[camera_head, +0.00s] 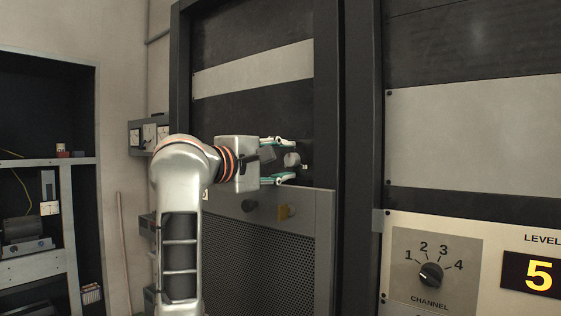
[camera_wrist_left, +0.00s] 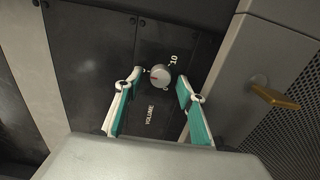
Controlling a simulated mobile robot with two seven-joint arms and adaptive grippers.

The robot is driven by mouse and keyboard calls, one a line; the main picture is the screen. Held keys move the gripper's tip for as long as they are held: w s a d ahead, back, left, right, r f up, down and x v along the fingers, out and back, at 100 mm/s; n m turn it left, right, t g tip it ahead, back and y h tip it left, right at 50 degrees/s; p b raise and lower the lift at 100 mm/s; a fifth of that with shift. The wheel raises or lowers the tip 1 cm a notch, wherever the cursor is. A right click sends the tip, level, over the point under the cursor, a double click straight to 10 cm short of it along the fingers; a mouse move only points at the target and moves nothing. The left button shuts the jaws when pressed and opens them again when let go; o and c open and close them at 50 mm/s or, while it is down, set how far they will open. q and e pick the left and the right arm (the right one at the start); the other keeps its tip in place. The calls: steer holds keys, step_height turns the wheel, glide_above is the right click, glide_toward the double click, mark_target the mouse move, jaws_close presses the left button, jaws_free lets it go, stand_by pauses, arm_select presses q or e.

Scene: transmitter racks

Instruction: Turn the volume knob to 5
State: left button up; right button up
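The volume knob (camera_wrist_left: 160,76) is a small round light-grey knob with a reddish mark toward its left side in the left wrist view. A "10" is printed above it and "VOLUME" below; the marking on its left is too small to read. In the head view the knob (camera_head: 292,160) sticks out from the dark rack panel. My left gripper (camera_head: 284,160) is open, one finger above and one below the knob. In the left wrist view its fingers (camera_wrist_left: 159,82) stand on either side, apart from the knob. My right gripper is not in view.
At right are a channel knob (camera_head: 431,274) marked 1 to 4 and a level display (camera_head: 534,274) reading 5. Shelves (camera_head: 40,165) stand at left.

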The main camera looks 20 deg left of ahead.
arm_select(q)
steer(key=v, duration=1.2)
stand_by(0.3)
